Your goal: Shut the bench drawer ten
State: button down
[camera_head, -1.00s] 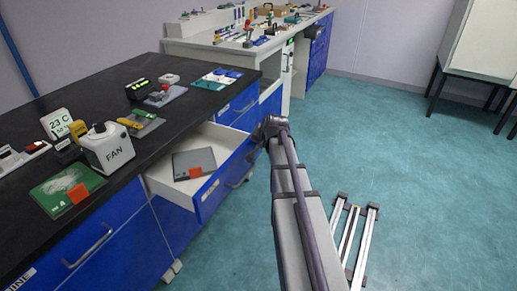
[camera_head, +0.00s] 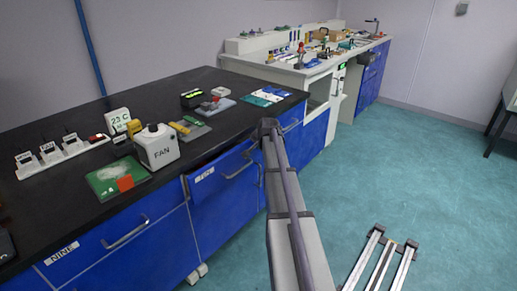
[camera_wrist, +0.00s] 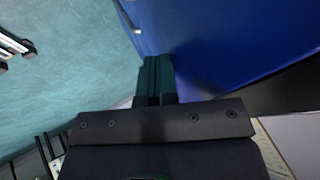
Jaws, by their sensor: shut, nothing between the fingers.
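The bench drawer ten (camera_head: 222,181) is the blue front with a label and a bar handle, under the black bench top. My arm's end is at the right end of this drawer front in the head view, where the fingers are hidden. In the wrist view my gripper (camera_wrist: 155,62) is shut and empty, its fingers close to a blue front (camera_wrist: 215,45). Contact cannot be told.
Drawer nine (camera_head: 115,240) is to the left and looks shut. A second bench (camera_head: 290,72) stands behind. The teal floor (camera_head: 400,180) to the right is mostly clear.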

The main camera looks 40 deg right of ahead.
dwell(0.4)
jog(key=s+a+r+p, duration=0.2)
jog(key=s+r+p, duration=0.6)
jog(key=s, duration=0.1)
jog(key=s+d+f+m+b, duration=0.1)
jog(key=s+d+f+b, duration=0.15)
jog(key=f+b, duration=0.45)
jog(key=s+d+f+m+b, duration=0.1)
jog(key=s+d+f+b, duration=0.15)
jog(key=f+b, duration=0.5)
jog(key=m+t+y+b, duration=0.8)
jog(key=m+t+b, duration=0.25)
jog(key=m, duration=0.65)
send_near(252, 153)
jog(key=x, duration=0.7)
jog(key=shift+w, duration=0.3)
